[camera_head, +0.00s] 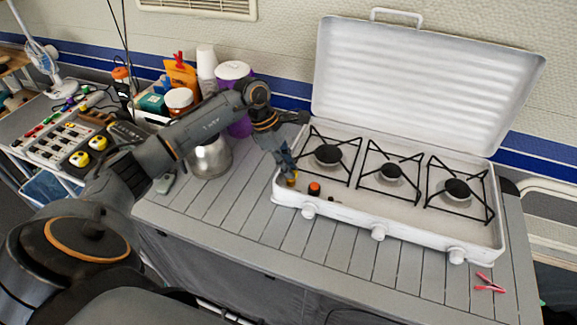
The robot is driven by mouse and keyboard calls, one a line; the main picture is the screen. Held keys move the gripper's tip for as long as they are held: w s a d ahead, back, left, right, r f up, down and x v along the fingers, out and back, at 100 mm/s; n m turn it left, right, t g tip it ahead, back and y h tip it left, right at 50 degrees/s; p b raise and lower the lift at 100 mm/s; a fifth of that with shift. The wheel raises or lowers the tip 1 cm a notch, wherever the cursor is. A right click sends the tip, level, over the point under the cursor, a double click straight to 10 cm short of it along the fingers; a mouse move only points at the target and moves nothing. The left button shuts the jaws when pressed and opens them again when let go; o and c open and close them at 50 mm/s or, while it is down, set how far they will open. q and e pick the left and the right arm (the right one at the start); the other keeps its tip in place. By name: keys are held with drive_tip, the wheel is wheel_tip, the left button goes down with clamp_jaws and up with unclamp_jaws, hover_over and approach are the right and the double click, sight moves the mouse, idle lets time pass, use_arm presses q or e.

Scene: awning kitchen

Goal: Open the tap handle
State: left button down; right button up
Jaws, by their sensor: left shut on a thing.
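My left gripper (289,170) points down at the front left corner of the white camping stove (345,215). It is shut on a small yellow-orange piece (292,178), mostly hidden by the fingers; I cannot tell for sure whether this is the tap handle. A short orange-topped black cap (314,188) stands just right of the fingertips, apart from them, inside the stove's front edge. White knobs (378,232) line the stove's front face. My right gripper is not in view.
The stove's lid (420,80) stands open at the back. A metal pot (211,157), a purple container and white cups stand behind my left arm. A pink clothespin (489,283) lies at the front right. The slatted counter (240,215) is clear in front of the stove.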

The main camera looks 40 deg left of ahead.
use_arm(q)
drive_tip(key=n+t+b, duration=0.1)
drive_tip(key=n, duration=0.1)
drive_tip(key=n+b, duration=0.1)
drive_tip(key=n, duration=0.1)
drive_tip(key=shift+s+f+n+t+y+b, duration=0.1)
drive_tip(key=shift+n+t+y+b, duration=0.2)
drive_tip(key=shift+t+y, duration=0.1)
drive_tip(key=n+t+y+b, duration=0.1)
drive_tip(key=n+b, duration=0.1)
drive_tip(key=n, duration=0.2)
drive_tip(key=shift+d, duration=0.2)
drive_tip(key=n+y+b, duration=0.1)
drive_tip(key=n, duration=0.1)
drive_tip(key=n+y+b, duration=0.1)
drive_tip(key=n+b, duration=0.1)
drive_tip(key=n, duration=0.1)
drive_tip(key=shift+d+t, duration=0.1)
drive_tip(key=shift+t, duration=0.2)
drive_tip(key=shift+n+y+b, duration=0.7)
drive_tip(key=shift+n+b, duration=0.1)
drive_tip(key=shift+n, duration=1)
drive_tip(key=shift+r, duration=0.2)
drive_tip(key=c, duration=1.4)
unclamp_jaws()
drive_tip(key=shift+s+d, duration=0.1)
